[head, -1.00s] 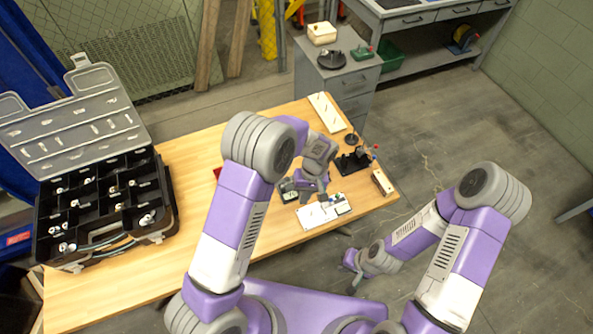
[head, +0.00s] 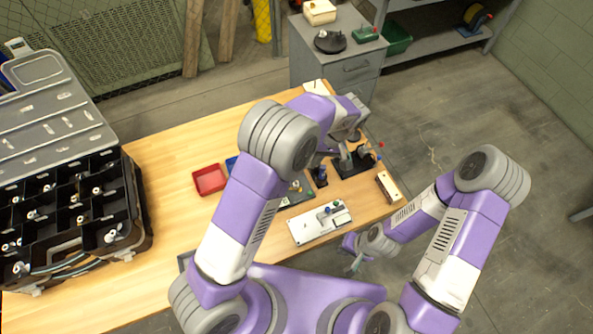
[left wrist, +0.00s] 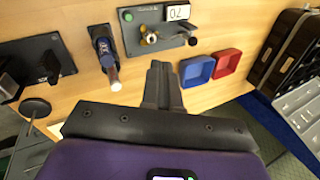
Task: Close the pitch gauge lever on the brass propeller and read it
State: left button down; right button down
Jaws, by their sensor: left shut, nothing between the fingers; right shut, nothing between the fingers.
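The pitch gauge is a dark grey plate (left wrist: 130,48) in the left wrist view, with the small brass propeller (left wrist: 150,37) on it. A white display (left wrist: 178,13) shows small digits I cannot read surely. A black-knobbed lever (left wrist: 191,41) sits beside the propeller; I cannot tell whether it is closed. In the head view the gauge (head: 297,195) is partly hidden by my left arm. My left gripper (left wrist: 161,68) is shut and empty, apart from the gauge; it also shows in the head view (head: 343,152). My right gripper (head: 356,265) is shut and empty, off the table's front edge.
A dark blue upright tool (left wrist: 104,50) stands next to the gauge. Red (head: 209,180) and blue (left wrist: 197,71) trays lie near it. A white board (head: 310,228) lies in front. Black fixtures (head: 354,162) stand to the right; an open case (head: 140,205) fills the left.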

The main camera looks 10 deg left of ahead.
pick_arm(q)
jog(key=x, duration=1)
jog(key=shift+s+b, duration=0.15)
jog(key=shift+b, duration=0.25)
jog(key=a, duration=0.2)
jog(key=s+a+r, duration=0.1)
jog(key=shift+s, duration=0.1)
jog(key=shift+s+a+f, duration=0.1)
jog(key=shift+a, duration=0.2)
pick_arm(e)
jog(key=shift+s+f, duration=0.15)
jog(key=shift+f, duration=0.05)
